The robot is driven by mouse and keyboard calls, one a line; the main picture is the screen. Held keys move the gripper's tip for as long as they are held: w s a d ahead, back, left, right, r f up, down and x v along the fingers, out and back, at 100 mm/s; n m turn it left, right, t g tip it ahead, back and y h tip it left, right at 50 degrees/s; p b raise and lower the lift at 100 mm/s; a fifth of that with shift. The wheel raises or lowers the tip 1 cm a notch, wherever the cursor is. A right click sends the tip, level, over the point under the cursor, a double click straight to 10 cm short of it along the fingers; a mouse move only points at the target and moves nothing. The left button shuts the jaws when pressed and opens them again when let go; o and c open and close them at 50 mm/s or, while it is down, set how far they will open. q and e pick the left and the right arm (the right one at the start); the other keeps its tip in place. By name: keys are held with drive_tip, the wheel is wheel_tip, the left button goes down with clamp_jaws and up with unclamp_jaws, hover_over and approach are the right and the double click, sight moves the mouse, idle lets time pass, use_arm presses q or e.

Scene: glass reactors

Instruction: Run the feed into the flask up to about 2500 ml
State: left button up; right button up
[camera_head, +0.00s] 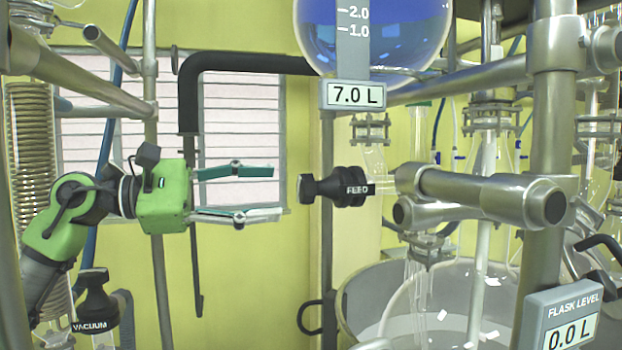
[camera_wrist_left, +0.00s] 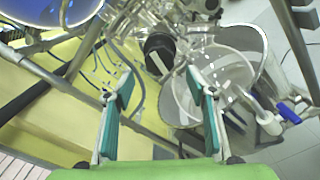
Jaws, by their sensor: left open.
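The black FEED valve knob (camera_head: 322,188) sits on the glass line in the middle of the head view. It also shows in the left wrist view (camera_wrist_left: 158,52), ahead of the fingers. My left gripper (camera_head: 276,192), green, is open and empty to the left of the knob, its fingers pointing at it with a small gap. The fingers also show in the left wrist view (camera_wrist_left: 160,90). A round feed vessel (camera_head: 400,40) with blue liquid hangs above, its display (camera_head: 355,95) reading 7.0 L. The flask level display (camera_head: 570,335) at lower right reads 0.0 L. My right gripper is not seen.
A VACUUM knob (camera_head: 97,300) is at lower left. Metal frame posts and a horizontal bar (camera_head: 480,195) stand right of the feed knob. A large pan-like vessel (camera_head: 375,285) is below. A black pipe (camera_head: 190,95) runs behind my left gripper.

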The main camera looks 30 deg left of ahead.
sight(299, 186)
use_arm(q)
drive_tip(key=p+x, duration=0.1)
drive_tip(key=x, duration=0.1)
drive_tip(key=p+x, duration=0.1)
drive_tip(key=x, duration=0.1)
drive_tip(key=p+x, duration=0.2)
drive_tip(key=shift+w+d+r, duration=0.1)
drive_tip(key=shift+r, duration=0.2)
drive_tip(key=shift+w+d+f+p, duration=0.35)
drive_tip(key=shift+w+d, duration=0.15)
drive_tip(key=shift+w, duration=0.15)
drive_tip(key=c, duration=1.1)
